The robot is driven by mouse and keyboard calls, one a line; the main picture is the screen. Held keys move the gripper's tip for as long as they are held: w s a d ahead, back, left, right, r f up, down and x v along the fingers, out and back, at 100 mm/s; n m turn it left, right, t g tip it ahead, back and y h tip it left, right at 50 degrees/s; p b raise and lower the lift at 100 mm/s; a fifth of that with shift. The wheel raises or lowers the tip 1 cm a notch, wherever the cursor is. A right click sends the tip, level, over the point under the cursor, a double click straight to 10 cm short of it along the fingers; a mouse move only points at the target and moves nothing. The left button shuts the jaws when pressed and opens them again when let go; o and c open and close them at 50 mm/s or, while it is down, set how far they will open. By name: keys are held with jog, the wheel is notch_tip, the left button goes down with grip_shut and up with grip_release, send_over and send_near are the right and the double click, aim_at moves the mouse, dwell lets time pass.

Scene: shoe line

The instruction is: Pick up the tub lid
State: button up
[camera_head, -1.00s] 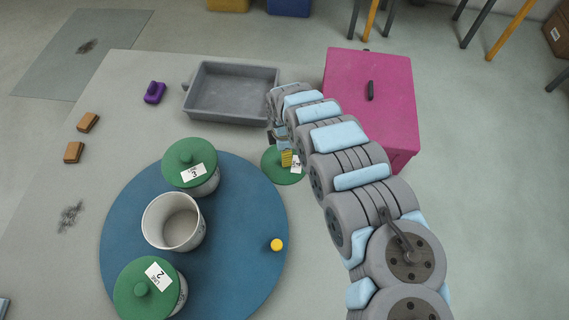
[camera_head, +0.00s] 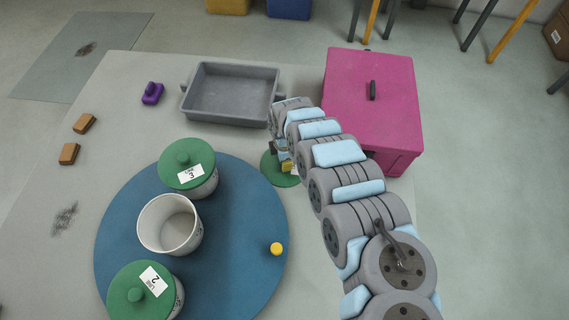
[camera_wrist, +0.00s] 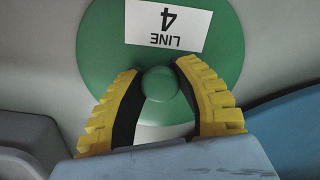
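The tub lid is a green disc with a round knob and a white label (camera_wrist: 168,25) reading LINE 4, upside down in the wrist view. The lid (camera_head: 270,165) lies on the table between the blue round mat and the pink box, partly hidden by my arm. In the wrist view, the lid (camera_wrist: 105,50) fills the upper middle. My gripper (camera_wrist: 158,68) is over the lid, with its yellow-ridged fingers on either side of the knob (camera_wrist: 160,84). The fingers look apart and not clamped; whether either touches the knob is unclear. My gripper (camera_head: 287,166) is small in the head view.
A blue round mat (camera_head: 240,215) holds an open white tub (camera_head: 148,235), two green-lidded tubs (camera_head: 185,152) (camera_head: 128,282) and a yellow cap (camera_head: 277,249). A grey tray (camera_head: 232,117) stands behind. A pink box (camera_head: 375,125) is close on the right. Brown blocks (camera_head: 84,123) and a purple item (camera_head: 152,93) lie left.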

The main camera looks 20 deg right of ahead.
grip_shut()
jog(key=shift+r, duration=0.1)
